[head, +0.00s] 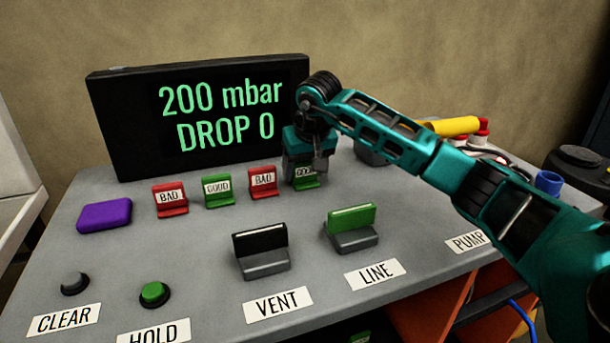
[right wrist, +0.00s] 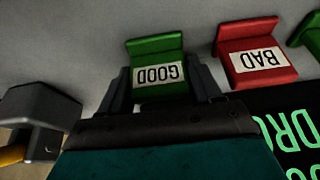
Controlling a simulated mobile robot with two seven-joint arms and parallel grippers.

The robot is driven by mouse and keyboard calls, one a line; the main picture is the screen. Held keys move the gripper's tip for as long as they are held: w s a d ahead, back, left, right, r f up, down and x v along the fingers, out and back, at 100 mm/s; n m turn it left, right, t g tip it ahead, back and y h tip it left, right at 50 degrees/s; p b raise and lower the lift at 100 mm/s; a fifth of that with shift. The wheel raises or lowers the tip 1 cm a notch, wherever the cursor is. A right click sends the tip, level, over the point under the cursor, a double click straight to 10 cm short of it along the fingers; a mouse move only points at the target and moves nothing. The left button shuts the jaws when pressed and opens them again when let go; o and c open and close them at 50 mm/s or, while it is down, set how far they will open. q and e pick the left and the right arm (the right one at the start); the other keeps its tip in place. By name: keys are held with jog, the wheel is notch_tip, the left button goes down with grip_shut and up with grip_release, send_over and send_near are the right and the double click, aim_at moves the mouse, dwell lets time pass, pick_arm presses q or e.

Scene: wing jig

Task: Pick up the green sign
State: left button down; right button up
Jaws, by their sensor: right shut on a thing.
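A green sign lettered GOOD (head: 305,173) is at the right end of a row of signs on the grey console. My right gripper (head: 305,165) is over it from above, its fingers on either side. In the right wrist view the same green sign (right wrist: 157,62) sits between the two fingers (right wrist: 162,85), which are shut on it. The sign appears to be still at the console top. A second green GOOD sign (head: 217,190) stands further left, between two red BAD signs (head: 170,199) (head: 263,181). My left gripper is not in view.
A black display (head: 220,110) reading 200 mbar, DROP 0 stands behind the signs. A purple block (head: 104,216) lies at left.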

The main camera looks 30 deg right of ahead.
jog(key=c, duration=0.3)
jog(key=shift+r, duration=0.2)
